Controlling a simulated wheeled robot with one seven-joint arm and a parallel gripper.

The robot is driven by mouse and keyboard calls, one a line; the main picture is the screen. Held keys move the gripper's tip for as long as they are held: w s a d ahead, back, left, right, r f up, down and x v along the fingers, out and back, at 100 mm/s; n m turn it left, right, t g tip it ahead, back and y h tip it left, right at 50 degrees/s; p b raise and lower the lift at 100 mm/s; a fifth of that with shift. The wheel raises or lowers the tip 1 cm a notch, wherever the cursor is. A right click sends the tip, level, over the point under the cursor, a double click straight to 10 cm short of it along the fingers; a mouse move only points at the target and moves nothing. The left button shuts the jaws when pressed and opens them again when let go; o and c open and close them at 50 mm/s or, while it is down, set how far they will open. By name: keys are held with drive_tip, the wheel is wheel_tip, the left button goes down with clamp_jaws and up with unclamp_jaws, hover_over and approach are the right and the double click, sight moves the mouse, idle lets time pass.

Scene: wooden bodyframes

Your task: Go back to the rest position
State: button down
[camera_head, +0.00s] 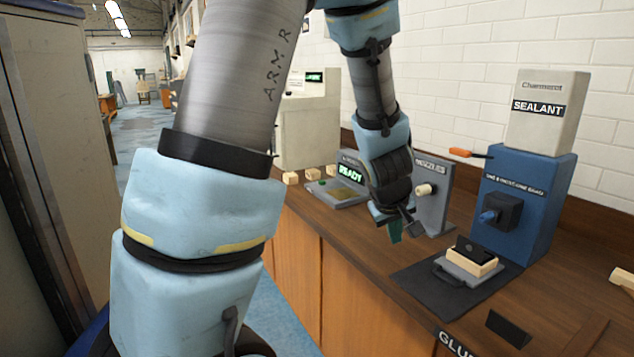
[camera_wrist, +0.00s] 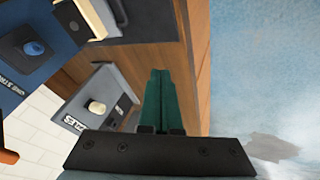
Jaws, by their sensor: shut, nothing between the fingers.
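My gripper (camera_head: 394,232) hangs fingers-down over the wooden bench top in the head view, in front of the grey angled device with a cream knob. In the wrist view its two green fingers (camera_wrist: 157,100) lie side by side, closed together, with nothing between them. The fingertips are apart from the devices. My arm covers the left middle of the head view and hides part of the bench front and floor.
A blue sealant machine (camera_head: 525,200) stands at the right, with a block in a fixture (camera_head: 470,262) on a black mat (camera_head: 415,283) before it. A READY display unit (camera_head: 338,190) and small wooden blocks (camera_head: 291,177) sit farther back. A tall grey cabinet (camera_head: 60,130) stands left; the blue floor (camera_head: 140,120) is open.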

drive_tip(key=s+a+m+g+y, duration=0.1)
drive_tip(key=s+a, duration=0.3)
drive_tip(key=a, duration=0.8)
drive_tip(key=s+a+m+g+y, duration=0.2)
drive_tip(key=s+a, duration=0.3)
drive_tip(key=a, duration=0.7)
drive_tip(key=shift+a+g, duration=0.3)
drive_tip(key=shift+a, duration=0.05)
